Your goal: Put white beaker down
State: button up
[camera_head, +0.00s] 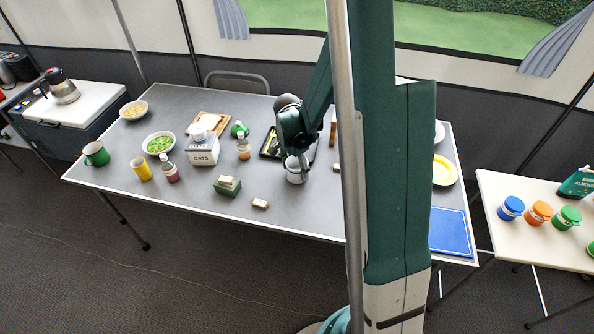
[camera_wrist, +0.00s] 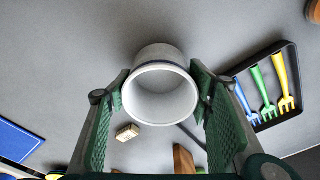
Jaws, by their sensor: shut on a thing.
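The white beaker (camera_wrist: 160,95) is between the two green-padded fingers of my gripper (camera_wrist: 162,100) in the wrist view. Its open, empty mouth faces the camera. My gripper is shut on it, one finger on each side. In the head view the white beaker (camera_head: 296,172) is upright below my gripper (camera_head: 297,158), over the front part of the grey table (camera_head: 215,205). I cannot tell whether its base touches the table or hangs just above it.
A black tray (camera_head: 270,144) with coloured forks is close by. A small block (camera_head: 260,203) and a green-and-cream stack (camera_head: 228,186) lie to the left. A white OATS container (camera_head: 203,150) stands farther left. My column hides part of the table on the right.

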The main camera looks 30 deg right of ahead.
jog(key=shift+f, duration=0.3)
jog(key=shift+f, duration=0.2)
jog(key=o, duration=1.1)
jog(key=shift+r, duration=0.15)
jog(key=shift+a+r+p, duration=0.25)
jog(key=shift+r+p, duration=0.2)
jog(key=shift+r, duration=1.55)
jog(key=shift+a+r+p, duration=0.25)
jog(key=shift+r+p, duration=0.15)
jog(key=shift+r, duration=1.6)
jog(key=shift+a+r+p, duration=0.25)
jog(key=shift+r+p, duration=0.2)
jog(key=shift+r, duration=1.55)
jog(key=shift+s, duration=0.1)
